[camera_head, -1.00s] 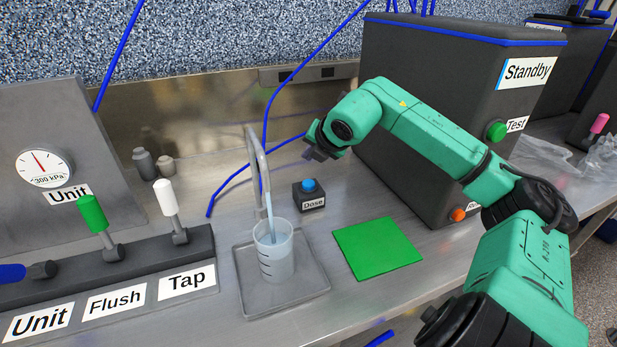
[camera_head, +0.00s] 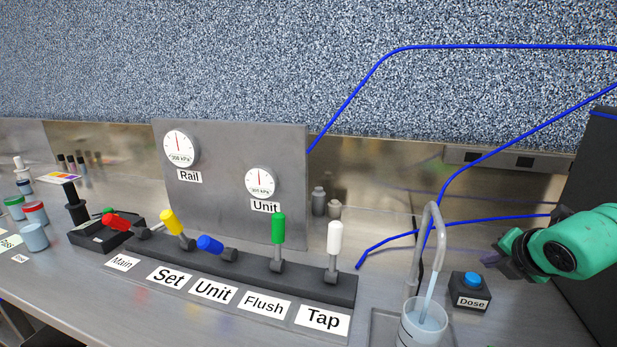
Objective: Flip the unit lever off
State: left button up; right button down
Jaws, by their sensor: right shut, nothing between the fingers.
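The unit lever has a blue handle (camera_head: 210,244) and sits in the middle of a dark lever bank above the "Unit" label (camera_head: 213,290). Its handle leans far over to the left, toward the set lever's base, unlike the upright green flush lever (camera_head: 278,229) and white tap lever (camera_head: 335,240). The Unit gauge (camera_head: 260,182) is on the grey panel behind. My right gripper (camera_head: 507,262) is at the right, past the tap and the dose button, well away from the blue lever. It is shut and empty. My left gripper is not in view.
The yellow set lever (camera_head: 171,223) and red main lever (camera_head: 117,221) stand left of the blue one. A beaker (camera_head: 423,325) under the curved spout (camera_head: 436,225) and a Dose button (camera_head: 471,282) lie between my right gripper and the levers. Blue tubes cross behind.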

aim_at(210, 245)
jog(key=k+j, duration=0.15)
jog(key=k, duration=0.3)
jog(key=k+j, duration=0.15)
jog(key=k, duration=0.25)
jog(key=k+j, duration=0.15)
jog(key=k, duration=0.3)
